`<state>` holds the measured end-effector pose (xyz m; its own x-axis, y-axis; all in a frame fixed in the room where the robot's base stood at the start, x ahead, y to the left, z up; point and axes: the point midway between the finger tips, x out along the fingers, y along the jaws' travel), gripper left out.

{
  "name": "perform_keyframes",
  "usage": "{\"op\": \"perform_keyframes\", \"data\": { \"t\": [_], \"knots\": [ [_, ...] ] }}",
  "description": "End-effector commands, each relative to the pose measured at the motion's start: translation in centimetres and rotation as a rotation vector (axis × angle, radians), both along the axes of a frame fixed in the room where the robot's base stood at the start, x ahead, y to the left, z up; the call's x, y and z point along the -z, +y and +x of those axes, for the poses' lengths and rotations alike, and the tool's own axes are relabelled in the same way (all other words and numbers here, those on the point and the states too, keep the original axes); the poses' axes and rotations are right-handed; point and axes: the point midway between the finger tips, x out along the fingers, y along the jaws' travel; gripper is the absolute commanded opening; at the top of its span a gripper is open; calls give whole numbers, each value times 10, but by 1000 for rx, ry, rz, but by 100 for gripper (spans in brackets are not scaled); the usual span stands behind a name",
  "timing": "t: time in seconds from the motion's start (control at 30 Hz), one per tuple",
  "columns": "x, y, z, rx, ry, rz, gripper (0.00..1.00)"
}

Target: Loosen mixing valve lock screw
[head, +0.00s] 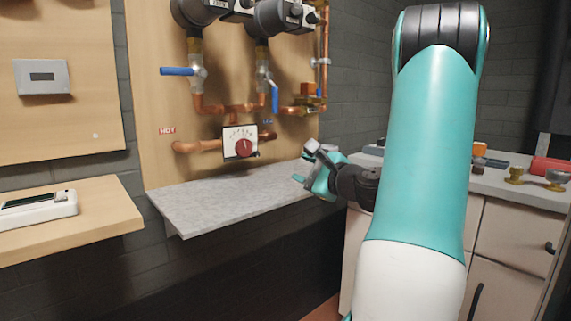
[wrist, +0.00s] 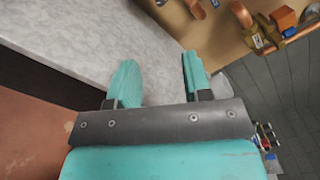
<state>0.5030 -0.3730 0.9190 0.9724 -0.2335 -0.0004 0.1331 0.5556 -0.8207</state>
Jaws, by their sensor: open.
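The mixing valve (head: 241,142) is on the wooden wall panel in the head view. It has a white square scale plate and a round red knob (head: 245,147), with copper pipes on both sides. The lock screw is too small to make out. My gripper (head: 306,166) is to the right of the valve and a little lower, near the right end of the grey shelf. In the wrist view my gripper's two teal fingers (wrist: 160,75) are apart with nothing between them. The valve's knob does not show in the wrist view.
The grey stone shelf (head: 225,196) below the valve is bare. Blue-handled valves (head: 178,71) and dark pumps (head: 272,18) are above. A counter at right holds brass fittings (head: 515,175) and a red item (head: 551,167). A white device (head: 38,210) lies on the left wooden shelf.

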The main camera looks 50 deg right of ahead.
Motion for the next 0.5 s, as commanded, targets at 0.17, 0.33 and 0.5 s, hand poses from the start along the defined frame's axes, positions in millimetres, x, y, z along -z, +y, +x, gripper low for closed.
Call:
{"op": "perform_keyframes", "data": {
  "t": [0.17, 0.33, 0.5],
  "knots": [
    [-1, -1, 1, -1, -44, 182, 45],
    [-6, -5, 16, -4, -48, 199, 45],
    [-8, -11, 48, -7, -45, 198, 45]
  ]
}}
